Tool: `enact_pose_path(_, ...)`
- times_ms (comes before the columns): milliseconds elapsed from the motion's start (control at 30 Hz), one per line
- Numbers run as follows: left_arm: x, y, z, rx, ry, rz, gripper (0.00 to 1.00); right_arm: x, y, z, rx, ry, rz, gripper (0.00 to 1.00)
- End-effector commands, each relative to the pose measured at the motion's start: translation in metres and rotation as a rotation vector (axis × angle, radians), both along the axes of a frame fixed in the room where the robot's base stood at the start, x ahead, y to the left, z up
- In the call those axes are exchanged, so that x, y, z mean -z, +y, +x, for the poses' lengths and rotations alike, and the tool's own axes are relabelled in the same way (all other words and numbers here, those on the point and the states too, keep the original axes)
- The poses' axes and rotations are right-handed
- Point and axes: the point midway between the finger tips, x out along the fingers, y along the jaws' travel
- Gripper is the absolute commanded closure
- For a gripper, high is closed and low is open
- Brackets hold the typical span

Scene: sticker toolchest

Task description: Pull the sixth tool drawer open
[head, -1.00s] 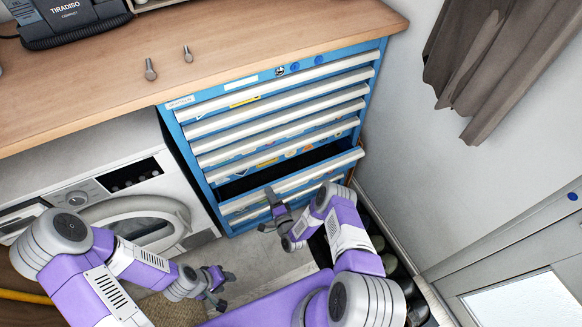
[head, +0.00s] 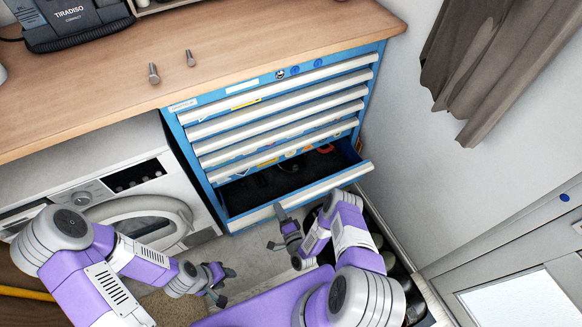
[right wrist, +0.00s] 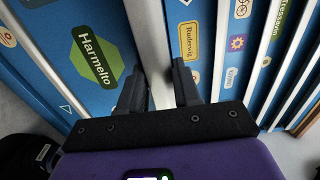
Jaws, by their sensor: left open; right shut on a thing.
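The blue tool chest (head: 186,132) stands under the wooden worktop, with white handle strips across its drawers. Its low sixth drawer (head: 302,196) is pulled well out, and its dark inside shows, with a few small things at the back. My right gripper (head: 282,228) is at this drawer's front, shut on its white handle strip. In the right wrist view the two black fingers (right wrist: 158,88) stand either side of the pale handle strip (right wrist: 152,42), beside a green sticker. My left gripper (head: 221,284) is open and empty, low down left of the chest.
A white washing machine (head: 135,195) stands left of the chest. Two bolts and a dark case (head: 72,22) lie on the worktop (head: 240,50). A dark crate of round things is on the floor at the right, near my right arm.

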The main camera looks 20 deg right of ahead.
Motion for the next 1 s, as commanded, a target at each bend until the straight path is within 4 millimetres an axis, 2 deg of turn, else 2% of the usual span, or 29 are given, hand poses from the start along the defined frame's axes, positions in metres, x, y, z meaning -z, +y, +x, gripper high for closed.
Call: enact_pose_path(1000, -0.017, 0.0, 0.0, 0.0, 0.0, 0.0, 0.57, 0.001, -0.003, -0.083, 0.0, 0.005, 0.0, 0.94)
